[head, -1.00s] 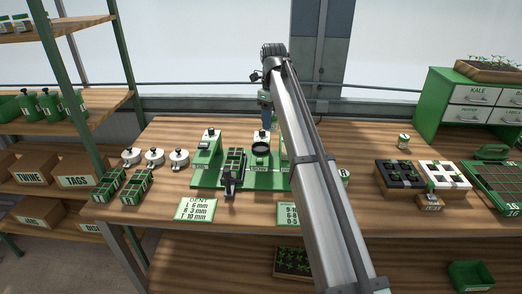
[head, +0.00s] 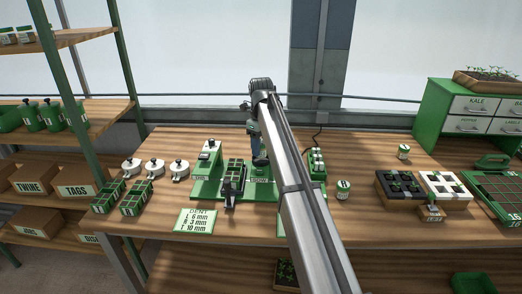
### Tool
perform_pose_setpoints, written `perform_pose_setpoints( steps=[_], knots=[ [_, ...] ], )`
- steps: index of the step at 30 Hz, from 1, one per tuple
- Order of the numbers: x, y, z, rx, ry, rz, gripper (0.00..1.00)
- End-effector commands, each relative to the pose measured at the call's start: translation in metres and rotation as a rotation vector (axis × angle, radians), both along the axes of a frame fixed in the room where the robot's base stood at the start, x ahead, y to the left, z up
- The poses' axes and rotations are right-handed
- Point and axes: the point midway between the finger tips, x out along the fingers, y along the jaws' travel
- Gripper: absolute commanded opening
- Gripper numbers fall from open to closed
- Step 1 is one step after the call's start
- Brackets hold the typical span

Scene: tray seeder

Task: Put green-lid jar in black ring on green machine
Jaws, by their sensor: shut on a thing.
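The green machine (head: 207,189) stands on the middle of the bench, with a seed tray and a dark lever at its front. My gripper (head: 260,164) points down over the right part of the machine, low, at the place of the black ring. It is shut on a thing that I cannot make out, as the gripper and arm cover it. The black ring is hidden behind my gripper. Two small jars with white labels stand right of the machine: one near it (head: 343,189) and one farther back (head: 403,151). Their lid colours are hard to tell.
Black (head: 397,190) and white (head: 446,186) trays lie farther right. A sign card (head: 194,221) lies in front.

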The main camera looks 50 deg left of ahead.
Motion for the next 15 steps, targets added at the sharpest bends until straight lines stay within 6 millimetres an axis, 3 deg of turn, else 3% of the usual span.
perform_pose_setpoints(
  steps=[4,15],
  knots=[
    [0.0,-0.001,-0.018,-0.001,0.001,0.0,0.19],
    [0.0,0.0,-0.02,0.0,0.0,0.0,0.19]
  ],
)
